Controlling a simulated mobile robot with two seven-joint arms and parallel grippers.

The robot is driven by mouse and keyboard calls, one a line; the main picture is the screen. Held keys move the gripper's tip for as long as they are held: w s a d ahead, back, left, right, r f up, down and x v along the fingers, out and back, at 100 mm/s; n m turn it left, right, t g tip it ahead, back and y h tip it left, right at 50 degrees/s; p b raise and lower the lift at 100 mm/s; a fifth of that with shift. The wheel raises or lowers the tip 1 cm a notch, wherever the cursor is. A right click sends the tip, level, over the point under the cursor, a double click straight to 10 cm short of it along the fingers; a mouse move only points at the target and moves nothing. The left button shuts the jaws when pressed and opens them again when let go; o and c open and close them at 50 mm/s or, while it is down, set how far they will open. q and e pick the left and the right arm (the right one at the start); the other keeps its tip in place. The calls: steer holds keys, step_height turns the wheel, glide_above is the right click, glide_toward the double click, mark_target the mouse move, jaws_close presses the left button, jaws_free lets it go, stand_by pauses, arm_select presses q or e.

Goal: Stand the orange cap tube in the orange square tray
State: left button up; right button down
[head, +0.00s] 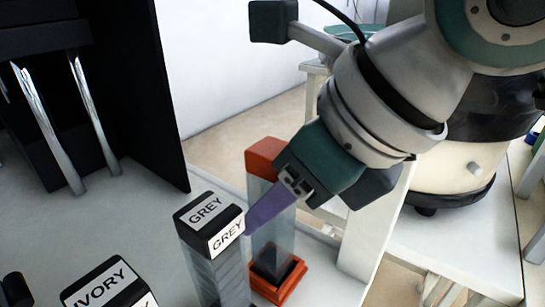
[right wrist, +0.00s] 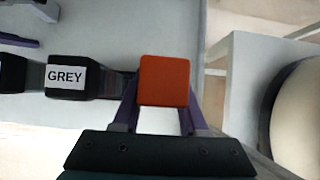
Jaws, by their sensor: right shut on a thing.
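The orange cap tube (head: 265,156) is upright, with a clear body under a square orange cap. In the right wrist view its cap (right wrist: 164,80) sits between my two purple fingers. My right gripper (head: 268,206) is shut on the tube's body below the cap. The orange square tray (head: 283,290) is directly under the tube. The tube's dark lower end shows within the tray's outline; I cannot tell whether it rests on the tray floor. My left gripper is not in view.
A clear tube with a black GREY cap (head: 208,212) stands close left of the orange one. An IVORY-labelled black cap (head: 103,283) is nearer the front left. A black panel (head: 145,90) rises behind on the left. A cream round machine (head: 450,170) stands at right.

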steer(key=shift+f+b, duration=0.6)
steer(key=shift+b, duration=0.1)
stand_by(1.0)
steer(key=shift+c, duration=1.8)
jaws_free()
